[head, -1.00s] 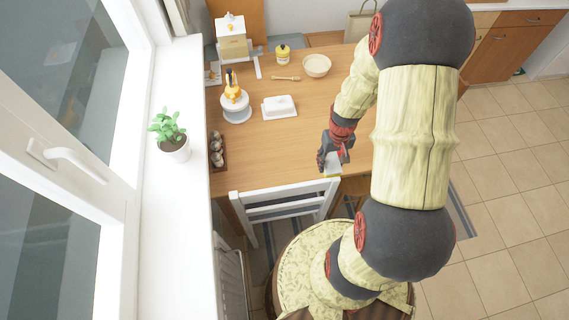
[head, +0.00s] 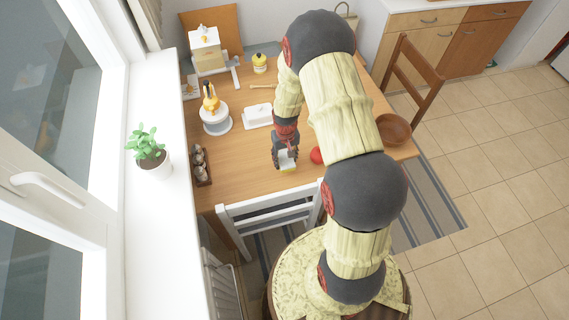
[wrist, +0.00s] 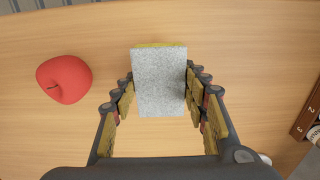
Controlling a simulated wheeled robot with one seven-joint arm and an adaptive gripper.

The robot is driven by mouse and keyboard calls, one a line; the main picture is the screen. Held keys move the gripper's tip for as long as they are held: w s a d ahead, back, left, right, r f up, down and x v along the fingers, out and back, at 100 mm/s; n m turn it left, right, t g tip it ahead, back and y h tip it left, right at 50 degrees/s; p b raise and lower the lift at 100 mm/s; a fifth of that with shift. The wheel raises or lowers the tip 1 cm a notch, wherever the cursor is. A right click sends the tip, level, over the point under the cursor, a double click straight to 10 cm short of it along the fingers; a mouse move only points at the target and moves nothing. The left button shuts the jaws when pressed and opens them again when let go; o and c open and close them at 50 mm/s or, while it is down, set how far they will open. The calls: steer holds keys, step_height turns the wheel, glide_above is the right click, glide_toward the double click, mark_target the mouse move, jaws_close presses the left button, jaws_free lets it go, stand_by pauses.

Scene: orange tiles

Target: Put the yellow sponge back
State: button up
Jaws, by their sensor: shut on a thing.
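The yellow sponge (wrist: 159,80) has a pale grey face turned to the wrist camera, with a yellow edge along its top. My gripper (wrist: 160,92) is shut on it, with one finger at each long side. In the head view the sponge (head: 288,168) shows at the tip of my gripper (head: 285,158), over the front part of the wooden table (head: 240,172). I cannot tell whether it touches the table.
A red apple (wrist: 64,80) lies left of the sponge in the wrist view. A white butter dish (head: 257,117), a cake stand (head: 216,123) and an egg tray (head: 201,168) stand left in the head view. A wooden bowl (head: 393,129) is at the right, a white chair (head: 272,212) in front.

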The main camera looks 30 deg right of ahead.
mark_target(284, 163)
steer(key=shift+w+a+f, duration=0.1)
steer(key=shift+w+f, duration=0.15)
steer(key=shift+f, duration=0.1)
steer(key=shift+f+b, duration=0.3)
steer(key=shift+f, duration=1.1)
steer(key=shift+f, duration=0.2)
steer(key=o, duration=1.1)
steer(key=shift+r, duration=0.15)
